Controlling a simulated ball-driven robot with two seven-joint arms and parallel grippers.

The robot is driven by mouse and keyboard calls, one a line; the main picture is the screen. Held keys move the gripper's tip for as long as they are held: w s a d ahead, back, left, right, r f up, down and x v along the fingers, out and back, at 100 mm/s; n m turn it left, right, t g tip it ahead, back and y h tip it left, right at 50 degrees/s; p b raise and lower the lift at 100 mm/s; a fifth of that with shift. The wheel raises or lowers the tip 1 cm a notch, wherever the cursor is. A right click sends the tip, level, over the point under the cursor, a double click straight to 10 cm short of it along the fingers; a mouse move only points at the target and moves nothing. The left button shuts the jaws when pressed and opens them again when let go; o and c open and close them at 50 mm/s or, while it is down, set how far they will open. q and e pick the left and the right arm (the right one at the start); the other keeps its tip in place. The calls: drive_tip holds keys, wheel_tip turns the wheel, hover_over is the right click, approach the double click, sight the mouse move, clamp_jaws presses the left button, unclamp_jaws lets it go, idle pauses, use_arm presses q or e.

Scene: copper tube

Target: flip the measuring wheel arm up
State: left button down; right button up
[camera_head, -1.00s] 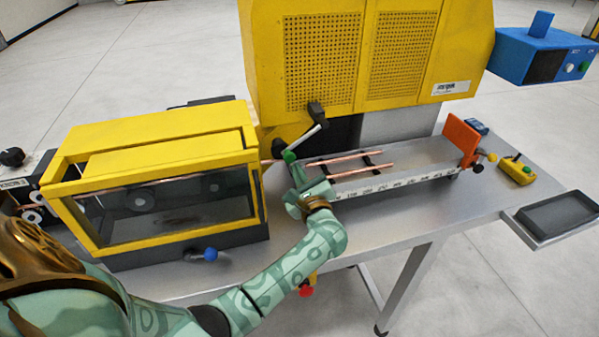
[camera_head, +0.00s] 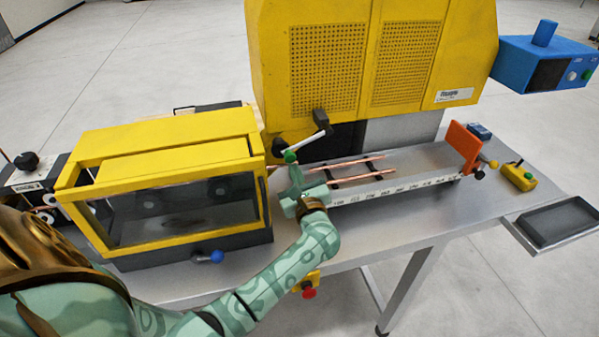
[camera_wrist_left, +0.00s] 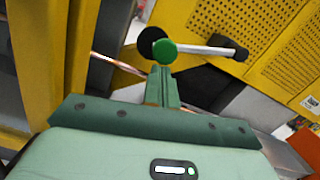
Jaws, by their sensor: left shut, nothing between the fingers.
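The measuring wheel arm (camera_head: 304,139) is a silver rod running down-left from a black pivot block (camera_head: 320,118) on the yellow machine. Its lower end carries a black wheel (camera_head: 279,147) and a green knob (camera_head: 290,157). In the left wrist view the rod (camera_wrist_left: 205,50), black wheel (camera_wrist_left: 148,37) and green knob (camera_wrist_left: 165,48) show just beyond my fingertips. My left gripper (camera_head: 294,172), also in the left wrist view (camera_wrist_left: 160,74), is shut and empty, its tips just below the knob. I cannot tell whether they touch it. My right gripper is out of view.
A yellow-framed windowed box (camera_head: 165,165) stands close left of my gripper. A blue-knobbed handle (camera_head: 215,256) sticks out in front of the box.

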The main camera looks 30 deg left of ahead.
use_arm(q)
wheel_tip(320, 180, up, 9)
drive_tip(key=s+a+m+p, duration=0.1)
drive_tip(key=m+p, duration=0.4)
drive_tip(key=p, duration=0.1)
drive_tip(key=shift+s+t+p, duration=0.15)
drive_tip(key=shift+t+p, duration=0.15)
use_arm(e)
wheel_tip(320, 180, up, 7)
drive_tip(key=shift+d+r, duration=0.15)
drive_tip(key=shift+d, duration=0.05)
use_arm(q)
drive_tip(key=shift+a+r, duration=0.1)
drive_tip(key=shift+r, duration=0.05)
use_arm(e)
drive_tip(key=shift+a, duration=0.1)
